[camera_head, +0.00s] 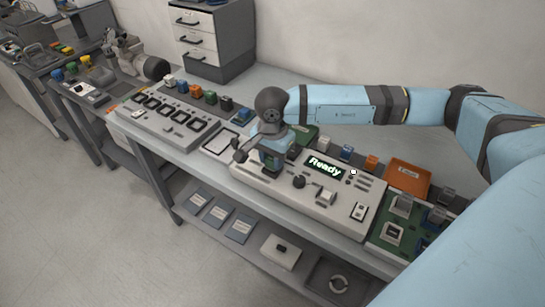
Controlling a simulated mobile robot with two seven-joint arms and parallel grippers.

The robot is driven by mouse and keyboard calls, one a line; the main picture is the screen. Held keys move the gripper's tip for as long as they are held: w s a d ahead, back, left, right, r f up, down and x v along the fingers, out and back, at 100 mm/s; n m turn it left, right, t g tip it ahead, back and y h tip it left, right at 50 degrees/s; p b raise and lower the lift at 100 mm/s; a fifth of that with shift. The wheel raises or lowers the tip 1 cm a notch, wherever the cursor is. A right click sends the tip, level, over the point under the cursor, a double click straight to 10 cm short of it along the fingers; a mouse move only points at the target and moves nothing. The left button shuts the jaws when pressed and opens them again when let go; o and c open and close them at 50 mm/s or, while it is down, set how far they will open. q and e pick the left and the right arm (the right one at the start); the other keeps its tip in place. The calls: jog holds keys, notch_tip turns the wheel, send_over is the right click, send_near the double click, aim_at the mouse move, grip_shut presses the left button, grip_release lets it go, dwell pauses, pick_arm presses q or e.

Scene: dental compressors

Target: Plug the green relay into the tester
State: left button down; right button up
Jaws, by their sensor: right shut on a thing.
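The tester (318,205) is a pale panel on the bench with a lit display (324,166) reading "Ready". My right gripper (270,163) points down over the tester's left end, left of the display. My left gripper is not in view.
Another pale panel (160,125) with several dark sockets stands to the left, with a row of coloured relays (210,97) behind it. An orange tray (407,178) and a green circuit board (395,233) are at right. A lower shelf (250,255) holds several items.

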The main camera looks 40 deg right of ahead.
jog(key=shift+f+b, duration=0.35)
jog(key=shift+f, duration=0.05)
jog(key=o, duration=1.3)
jog(key=shift+r+p, duration=1.55)
jog(key=shift+r, duration=2)
